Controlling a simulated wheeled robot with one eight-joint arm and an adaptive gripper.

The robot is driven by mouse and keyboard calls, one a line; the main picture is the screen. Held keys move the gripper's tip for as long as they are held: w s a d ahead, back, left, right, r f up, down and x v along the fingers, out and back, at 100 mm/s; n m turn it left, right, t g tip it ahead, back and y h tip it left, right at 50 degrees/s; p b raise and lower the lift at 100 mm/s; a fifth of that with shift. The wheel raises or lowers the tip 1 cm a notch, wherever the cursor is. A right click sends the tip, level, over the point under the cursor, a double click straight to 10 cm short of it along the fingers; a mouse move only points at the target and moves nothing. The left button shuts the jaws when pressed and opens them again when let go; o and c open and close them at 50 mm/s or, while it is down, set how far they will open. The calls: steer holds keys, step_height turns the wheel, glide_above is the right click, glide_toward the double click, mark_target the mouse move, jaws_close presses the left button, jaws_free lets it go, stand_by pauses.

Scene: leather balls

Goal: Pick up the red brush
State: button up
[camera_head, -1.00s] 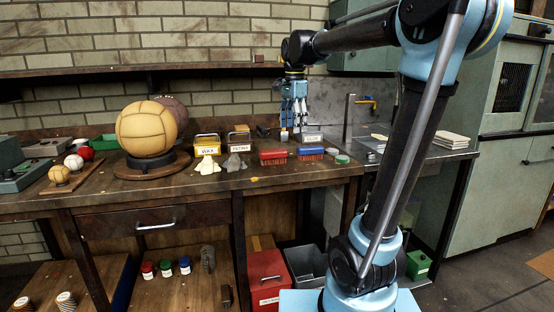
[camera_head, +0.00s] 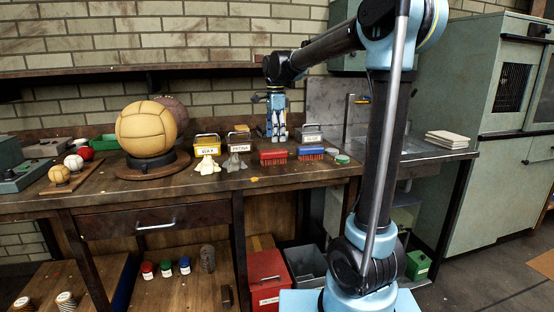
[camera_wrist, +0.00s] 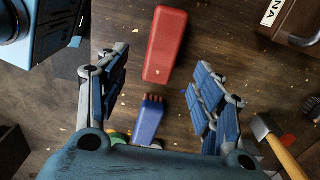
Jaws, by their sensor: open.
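The red brush (camera_head: 273,157) lies on the bench top, with the blue brush (camera_head: 311,153) to its right. My gripper (camera_head: 277,137) is open and empty, pointing down above the bench behind the red brush in the head view. In the wrist view, the red brush (camera_wrist: 166,45) lies ahead of and between the spread blue-padded fingers (camera_wrist: 160,60), apart from them. The blue brush (camera_wrist: 148,120) also shows there, lower down between the fingers and partly hidden by my gripper's body.
The patina box (camera_head: 240,144) and wax box (camera_head: 207,144) stand left of the red brush, with crumpled cloths in front. A labelled box (camera_head: 310,136) stands behind the blue brush. A hammer (camera_wrist: 275,145) lies near the right finger. A large ball (camera_head: 146,129) sits farther left.

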mark_target(273, 150)
step_height(273, 150, down, 4)
steer(key=shift+r, duration=0.25)
steer(key=shift+w+a+f, duration=0.15)
steer(key=shift+a+f, duration=0.05)
steer(key=shift+f, duration=1.1)
steer(key=shift+w+a+f, duration=0.1)
steer(key=shift+a+f, duration=0.1)
steer(key=shift+f, duration=1.1)
steer(key=c, duration=1.2)
